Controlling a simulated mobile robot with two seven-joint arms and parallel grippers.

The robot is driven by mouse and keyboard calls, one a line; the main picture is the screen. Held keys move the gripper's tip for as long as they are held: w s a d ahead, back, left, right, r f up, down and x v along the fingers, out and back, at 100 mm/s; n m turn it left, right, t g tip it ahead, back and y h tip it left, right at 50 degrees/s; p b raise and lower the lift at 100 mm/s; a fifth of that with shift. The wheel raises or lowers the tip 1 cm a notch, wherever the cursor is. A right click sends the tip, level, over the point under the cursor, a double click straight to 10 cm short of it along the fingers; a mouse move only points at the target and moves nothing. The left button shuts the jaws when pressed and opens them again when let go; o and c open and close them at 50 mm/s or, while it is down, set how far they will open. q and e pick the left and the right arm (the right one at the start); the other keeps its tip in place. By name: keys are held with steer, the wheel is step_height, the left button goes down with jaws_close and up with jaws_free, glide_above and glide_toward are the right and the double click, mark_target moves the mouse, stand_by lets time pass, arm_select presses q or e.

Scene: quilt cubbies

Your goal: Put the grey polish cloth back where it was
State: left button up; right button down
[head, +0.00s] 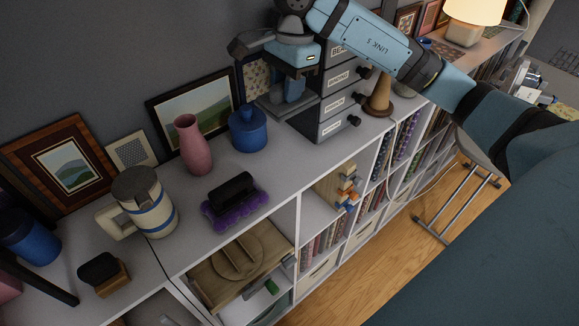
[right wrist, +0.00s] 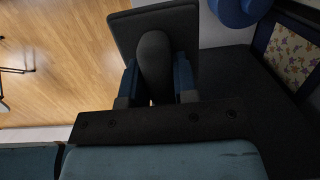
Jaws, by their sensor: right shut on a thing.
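The grey polish cloth is a flat dark grey square pad (head: 270,112) with a thick rounded dark handle. In the right wrist view the pad (right wrist: 184,25) lies beyond the handle (right wrist: 155,60), which sits between the two fingers. My right gripper (head: 290,88) points down and is shut on this handle. The pad is at the left side of the grey drawer box (head: 331,101), over the back of the white shelf top (head: 290,165). I cannot tell whether it touches the shelf top or the box. My left gripper is not in view.
A blue jar (head: 248,131) and framed pictures stand just left of the pad. A pink vase (head: 193,146), a purple brush (head: 236,208) with a black handle, a striped jug (head: 148,205) and a wooden block (head: 112,282) stand further left. The shelf top in front is partly clear.

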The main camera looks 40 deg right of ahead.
step_height(320, 180, down, 15)
steer(key=p, duration=0.3)
steer(key=shift+f+p, duration=0.3)
steer(key=shift+f, duration=0.2)
step_height(320, 180, down, 3)
steer(key=shift+f+p, duration=0.2)
steer(key=shift+p, duration=0.25)
steer(key=shift+f, duration=0.35)
steer(key=c, duration=0.9)
jaws_free()
